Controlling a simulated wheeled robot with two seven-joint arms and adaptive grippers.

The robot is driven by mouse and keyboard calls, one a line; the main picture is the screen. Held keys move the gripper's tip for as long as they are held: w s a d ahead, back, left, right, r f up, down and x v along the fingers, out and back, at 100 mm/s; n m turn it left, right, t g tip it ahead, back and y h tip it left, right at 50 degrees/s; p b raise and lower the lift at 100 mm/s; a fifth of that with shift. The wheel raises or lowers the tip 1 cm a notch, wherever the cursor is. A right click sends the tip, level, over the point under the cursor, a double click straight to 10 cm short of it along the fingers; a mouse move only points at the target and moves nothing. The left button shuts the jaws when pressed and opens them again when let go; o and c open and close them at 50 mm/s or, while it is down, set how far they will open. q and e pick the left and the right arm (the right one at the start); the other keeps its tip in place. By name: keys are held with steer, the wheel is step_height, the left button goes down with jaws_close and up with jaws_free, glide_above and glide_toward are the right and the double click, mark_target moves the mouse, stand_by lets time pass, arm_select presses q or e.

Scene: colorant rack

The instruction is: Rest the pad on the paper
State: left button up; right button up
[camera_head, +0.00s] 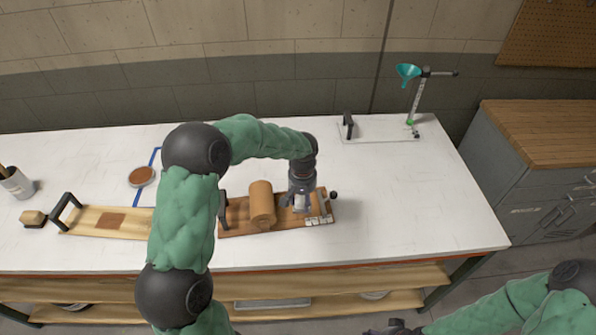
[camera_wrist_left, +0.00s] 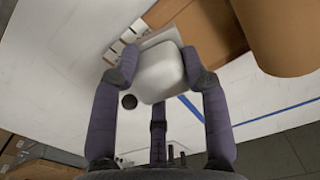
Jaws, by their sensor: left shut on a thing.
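My left gripper (camera_head: 301,203) is above the right end of a brown wooden board (camera_head: 240,222). It is shut on a whitish, rounded pad (camera_wrist_left: 160,73), which sits between both fingers in the left wrist view. Behind the pad in that view, a pale grey sheet edge (camera_wrist_left: 163,36), perhaps the paper, shows on the board; the pad hides part of it. I cannot tell whether pad and sheet touch. My right gripper (camera_head: 394,328) shows only partly at the bottom edge of the head view; its fingers are unclear.
Left are a pale board (camera_head: 85,219), a tan block (camera_head: 33,218) and a round dish (camera_head: 141,177).

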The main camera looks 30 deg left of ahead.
arm_select(q)
steer(key=w+a+r+n+p, duration=0.1)
steer(key=w+a+r+n, duration=0.1)
steer(key=a+r, duration=0.2)
steer(key=shift+w+a+n, duration=0.25)
steer(key=shift+a+n, duration=0.15)
steer(key=shift+a, duration=0.3)
steer(key=shift+f+b, duration=2.9)
steer(key=shift+f, duration=2.15)
steer(key=shift+f+b, duration=0.3)
steer(key=shift+f, duration=0.15)
steer(key=o, duration=1.1)
